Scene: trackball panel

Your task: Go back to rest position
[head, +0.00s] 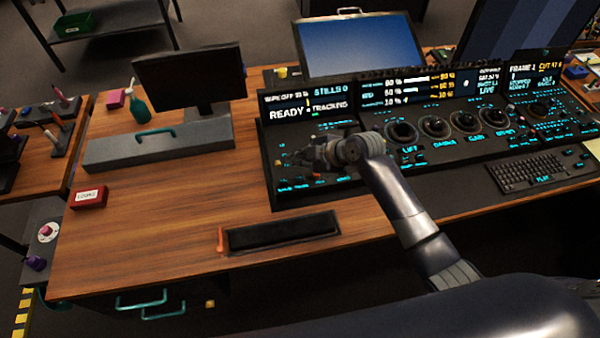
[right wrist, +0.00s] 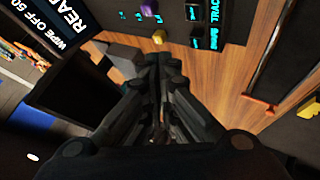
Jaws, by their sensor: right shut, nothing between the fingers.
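My right gripper (head: 318,154) is over the left part of the black control panel (head: 262,150) in the head view, with my right arm reaching in from the lower right. In the right wrist view the gripper's dark fingers (right wrist: 158,62) are together with nothing between them. A yellow knob (right wrist: 159,37) and a purple knob (right wrist: 148,7) on the panel show just beyond the fingertips; I cannot tell whether the fingers touch the panel. The panel's screen reads "READY" and "TRACKING". My left gripper is not in view.
The panel stands on a wooden desk (head: 150,235). A small monitor (head: 190,80), a green spray bottle (head: 138,105) and a red box (head: 89,197) are on the left. A black wrist rest (head: 283,233) lies in front, and a keyboard (head: 538,172) at right. Bare wood lies left of the panel.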

